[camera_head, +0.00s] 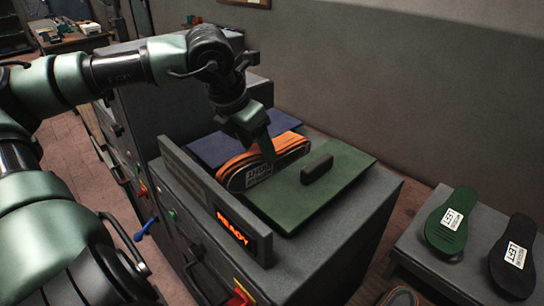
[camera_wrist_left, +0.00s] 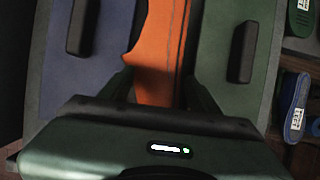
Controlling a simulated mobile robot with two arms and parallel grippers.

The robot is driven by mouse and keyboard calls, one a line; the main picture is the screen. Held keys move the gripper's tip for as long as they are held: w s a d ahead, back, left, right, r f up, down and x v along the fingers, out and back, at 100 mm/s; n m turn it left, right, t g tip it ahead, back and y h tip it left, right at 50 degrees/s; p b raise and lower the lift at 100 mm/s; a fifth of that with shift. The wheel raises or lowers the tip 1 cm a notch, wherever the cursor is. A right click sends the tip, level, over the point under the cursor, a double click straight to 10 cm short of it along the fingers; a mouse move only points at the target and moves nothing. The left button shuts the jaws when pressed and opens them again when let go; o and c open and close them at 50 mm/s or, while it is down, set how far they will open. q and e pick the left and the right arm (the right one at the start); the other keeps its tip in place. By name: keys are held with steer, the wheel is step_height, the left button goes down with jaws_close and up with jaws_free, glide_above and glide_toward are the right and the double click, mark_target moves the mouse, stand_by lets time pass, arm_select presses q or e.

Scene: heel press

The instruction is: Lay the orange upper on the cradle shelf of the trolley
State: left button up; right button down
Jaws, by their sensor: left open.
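The orange upper (camera_head: 288,146), with dark stripes and a white label, lies on top of the press between a blue plate (camera_head: 215,148) and a green plate (camera_head: 345,170). My left gripper (camera_head: 269,152) reaches down over it from above. In the left wrist view, the open fingers of the left gripper (camera_wrist_left: 160,82) stand on either side of the orange upper (camera_wrist_left: 156,50). I cannot tell whether they touch it. The fingers partly hide the upper in the head view. My right gripper is not in view. I cannot make out a cradle shelf for certain.
The press (camera_head: 335,245) shows a lit READY sign (camera_head: 233,228). Each plate has a dark handle; one handle (camera_head: 317,168) stands close to the gripper. At right, a grey surface (camera_head: 415,235) bears a green sole (camera_head: 452,222) and a black sole (camera_head: 515,257). A wall stands behind.

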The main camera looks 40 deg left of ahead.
arm_select(q)
steer(key=shift+w+f, duration=0.1)
steer(key=shift+f, duration=0.2)
steer(key=p+x, duration=0.2)
steer(key=x, duration=0.1)
steer(key=shift+w+f, duration=0.1)
steer(key=shift+f, duration=0.05)
steer(key=shift+p+x, duration=0.3)
steer(key=shift+x, duration=0.55)
steer(key=c, duration=1.1)
jaws_close()
steer(key=shift+a, duration=0.1)
